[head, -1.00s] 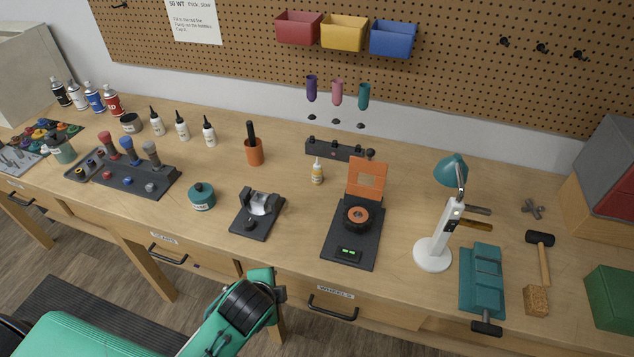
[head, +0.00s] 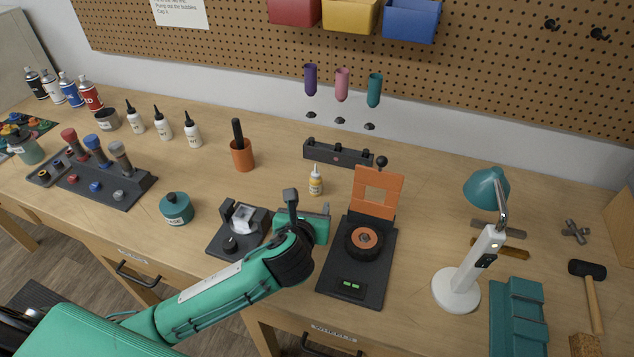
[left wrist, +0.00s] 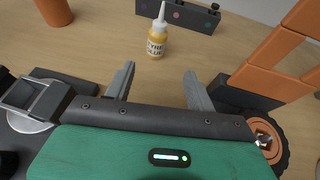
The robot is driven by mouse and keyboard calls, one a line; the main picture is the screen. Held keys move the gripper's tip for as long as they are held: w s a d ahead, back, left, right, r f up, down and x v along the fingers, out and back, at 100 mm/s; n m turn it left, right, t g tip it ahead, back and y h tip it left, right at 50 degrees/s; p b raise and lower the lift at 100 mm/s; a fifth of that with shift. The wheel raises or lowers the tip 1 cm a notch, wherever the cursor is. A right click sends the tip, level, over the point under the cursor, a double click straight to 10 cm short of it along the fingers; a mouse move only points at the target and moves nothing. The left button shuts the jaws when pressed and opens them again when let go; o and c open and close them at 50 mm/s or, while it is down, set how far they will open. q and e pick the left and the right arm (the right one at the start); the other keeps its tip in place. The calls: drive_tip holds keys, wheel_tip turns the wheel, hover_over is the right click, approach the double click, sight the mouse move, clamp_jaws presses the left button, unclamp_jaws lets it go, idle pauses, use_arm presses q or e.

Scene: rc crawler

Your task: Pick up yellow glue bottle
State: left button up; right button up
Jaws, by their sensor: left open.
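The yellow glue bottle (head: 316,181) stands upright on the workbench, with a white nozzle and a label. In the left wrist view the bottle (left wrist: 157,40) stands beyond my fingertips, roughly between their lines and apart from them. My left gripper (head: 310,205) is just in front of the bottle, its arm coming in from the lower left. In the left wrist view the left gripper (left wrist: 158,80) shows two grey fingers spread wide with nothing between them. My right gripper is not in view.
An orange-and-black stand (head: 358,260) is close on the right, and a small black device (head: 237,228) is on the left. A black rack (head: 338,153) lies behind the bottle. An orange cup (head: 242,154) stands left of it. Bare bench surrounds the bottle.

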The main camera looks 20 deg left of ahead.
sight(314, 187)
use_arm(q)
drive_tip(key=x, duration=0.5)
drive_tip(key=shift+w, duration=0.15)
drive_tip(key=shift+p+x, duration=0.3)
drive_tip(key=shift+x, duration=0.8)
drive_tip(key=shift+w+a, duration=0.1)
drive_tip(key=shift+w, duration=0.1)
drive_tip(key=x, duration=0.2)
drive_tip(key=p+x, duration=0.1)
drive_tip(key=x, duration=0.1)
drive_tip(key=shift+a, duration=0.35)
drive_tip(key=shift+w+f, duration=0.15)
drive_tip(key=shift+w, duration=0.25)
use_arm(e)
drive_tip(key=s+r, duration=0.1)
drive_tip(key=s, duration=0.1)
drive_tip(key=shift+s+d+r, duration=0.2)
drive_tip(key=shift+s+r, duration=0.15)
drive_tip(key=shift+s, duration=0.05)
use_arm(q)
drive_tip(key=c, duration=1.1)
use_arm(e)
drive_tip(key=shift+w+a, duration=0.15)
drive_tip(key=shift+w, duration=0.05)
